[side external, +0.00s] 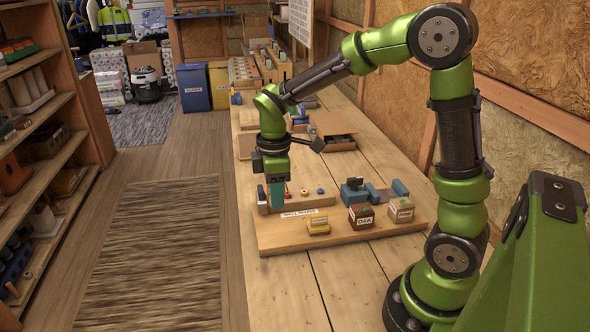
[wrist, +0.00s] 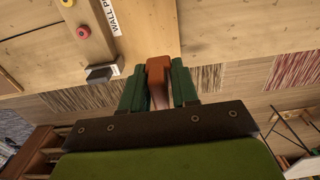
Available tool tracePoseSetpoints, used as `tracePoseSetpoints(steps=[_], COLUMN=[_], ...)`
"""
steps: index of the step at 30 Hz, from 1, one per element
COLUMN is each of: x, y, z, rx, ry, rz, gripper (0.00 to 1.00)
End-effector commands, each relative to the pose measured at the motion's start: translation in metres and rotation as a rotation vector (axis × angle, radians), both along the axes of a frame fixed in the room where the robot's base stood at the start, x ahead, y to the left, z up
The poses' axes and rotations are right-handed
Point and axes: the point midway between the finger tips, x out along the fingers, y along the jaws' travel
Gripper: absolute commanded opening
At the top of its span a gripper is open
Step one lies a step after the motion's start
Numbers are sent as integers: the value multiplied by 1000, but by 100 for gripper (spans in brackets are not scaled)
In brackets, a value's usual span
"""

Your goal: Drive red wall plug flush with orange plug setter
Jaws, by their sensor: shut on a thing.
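My gripper (wrist: 158,82) is shut on an orange-brown block-like tool, which looks like the orange plug setter (wrist: 158,68), held between its two teal fingers. In the side view my gripper (side external: 277,205) points down over the left part of the wooden board (side external: 290,244); the setter is hidden there by the fingers.
A dark block (wrist: 102,73) and a partly cut-off wall-plug label (wrist: 111,18) lie left of my fingers.

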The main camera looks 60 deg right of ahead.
Motion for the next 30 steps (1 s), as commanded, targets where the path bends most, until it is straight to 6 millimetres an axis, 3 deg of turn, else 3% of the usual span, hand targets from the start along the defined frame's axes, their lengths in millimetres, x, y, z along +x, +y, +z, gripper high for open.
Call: tracePoseSetpoints(steps=[3, 7, 18, 23, 30], x=[0, 1, 41, 47, 45], y=[0, -9, -106, -110, -109], z=[0, -3, 6, 11, -9], rx=[0, 0, -2, -3, -1], ry=[0, 6, -4, -6, -2], rz=[0, -25, -77, -5, 1], gripper=[5, 5, 5, 5, 5])
